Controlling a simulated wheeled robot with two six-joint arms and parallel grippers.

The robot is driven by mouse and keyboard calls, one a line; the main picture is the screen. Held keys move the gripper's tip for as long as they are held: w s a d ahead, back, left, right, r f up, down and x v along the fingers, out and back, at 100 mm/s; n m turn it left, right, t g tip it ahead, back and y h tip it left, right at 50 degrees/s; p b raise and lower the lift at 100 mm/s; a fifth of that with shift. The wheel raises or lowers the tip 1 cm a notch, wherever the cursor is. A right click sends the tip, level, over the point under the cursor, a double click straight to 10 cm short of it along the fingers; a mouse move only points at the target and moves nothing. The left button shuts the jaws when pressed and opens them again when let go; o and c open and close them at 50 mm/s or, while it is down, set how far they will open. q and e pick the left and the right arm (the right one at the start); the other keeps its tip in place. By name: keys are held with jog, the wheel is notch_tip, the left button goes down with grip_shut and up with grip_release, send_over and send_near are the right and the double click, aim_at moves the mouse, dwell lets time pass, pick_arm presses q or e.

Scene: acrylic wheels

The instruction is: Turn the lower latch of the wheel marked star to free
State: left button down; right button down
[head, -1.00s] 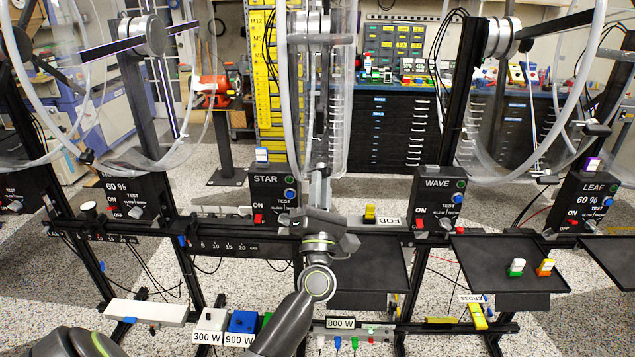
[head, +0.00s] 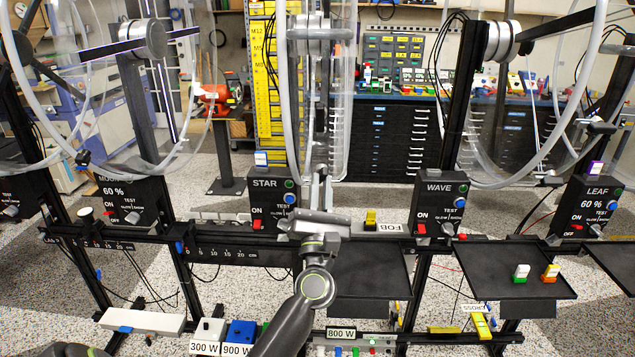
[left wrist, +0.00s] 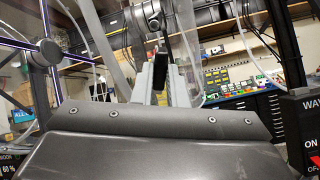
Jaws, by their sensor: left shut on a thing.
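The box marked STAR (head: 270,203) stands left of centre in the head view, with a red switch and a green and a blue button. The star wheel (head: 292,95) is a clear wheel seen nearly edge-on just right of that box, its hub at the top. My left gripper (head: 320,188) reaches up to the wheel's lower part. In the left wrist view its fingers (left wrist: 155,82) are shut on a small dark piece (left wrist: 160,60), which seems to be the lower latch. The gripper hides most of this piece in the head view. My right gripper is not in view.
The WAVE box (head: 440,203) stands to the right and the LEAF box (head: 592,208) beyond it. A black tray (head: 370,270) sits close right of my left arm. A ruled rail (head: 215,252) runs left below the STAR box. Other clear wheels stand on both sides.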

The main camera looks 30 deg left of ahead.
pick_arm(q)
jog(key=shift+f+n+b, duration=0.15)
jog(key=shift+n+b, duration=0.45)
jog(key=shift+n, duration=0.2)
jog(key=shift+n+b, duration=0.65)
jog(key=shift+n, duration=0.55)
jog(key=c, duration=1.3)
grip_release()
jog(key=b+v, duration=0.3)
jog(key=v, duration=0.4)
